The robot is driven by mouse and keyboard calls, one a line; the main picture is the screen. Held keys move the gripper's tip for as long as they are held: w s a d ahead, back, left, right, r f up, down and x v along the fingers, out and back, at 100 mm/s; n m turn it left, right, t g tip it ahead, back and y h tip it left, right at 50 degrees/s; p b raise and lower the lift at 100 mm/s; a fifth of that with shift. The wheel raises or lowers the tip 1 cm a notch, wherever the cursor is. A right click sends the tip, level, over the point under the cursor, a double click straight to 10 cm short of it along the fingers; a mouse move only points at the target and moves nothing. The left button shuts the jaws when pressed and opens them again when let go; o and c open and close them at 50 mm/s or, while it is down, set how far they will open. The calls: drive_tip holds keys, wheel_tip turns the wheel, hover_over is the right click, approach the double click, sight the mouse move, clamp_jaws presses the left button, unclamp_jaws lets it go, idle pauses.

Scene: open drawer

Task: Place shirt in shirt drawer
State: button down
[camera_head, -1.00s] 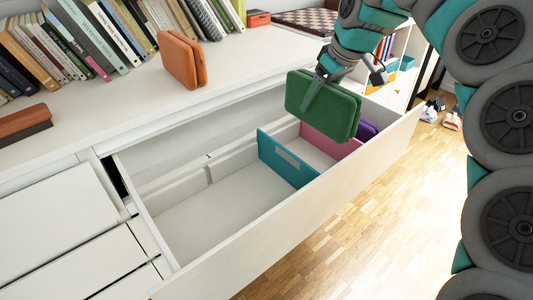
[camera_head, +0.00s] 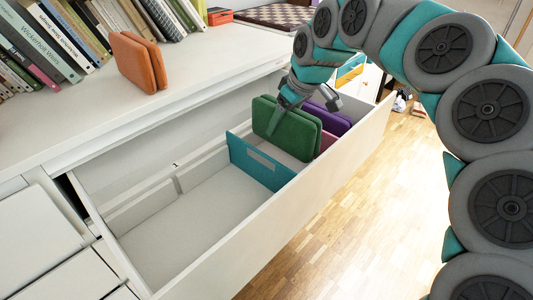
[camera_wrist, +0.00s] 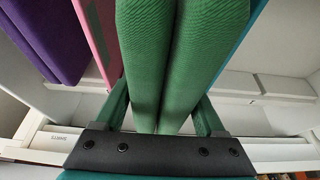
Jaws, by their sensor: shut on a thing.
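The green folded shirt (camera_head: 285,128) is held upright in my gripper (camera_head: 287,104), which is shut on its top edge. The shirt is lowered into the open white drawer (camera_head: 310,202), between the teal divider (camera_head: 258,163) and the pink divider (camera_head: 327,141). In the wrist view the green shirt (camera_wrist: 170,60) fills the middle between the two fingers, with the pink divider (camera_wrist: 100,35) to its left. Whether the shirt touches the drawer floor is hidden.
A purple folded item (camera_head: 328,120) stands beyond the pink divider. An orange folded item (camera_head: 138,62) stands on the dresser top, near a row of books (camera_head: 60,45). The drawer's left compartment (camera_head: 185,215) is empty. Wooden floor lies in front.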

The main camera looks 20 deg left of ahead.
sight(300, 114)
wheel_tip(300, 114, down, 8)
drive_tip(key=shift+r, duration=0.2)
drive_tip(key=shift+f, duration=0.1)
unclamp_jaws()
idle(0.4)
drive_tip(key=v, duration=1.2)
drive_tip(key=shift+s+d, duration=0.1)
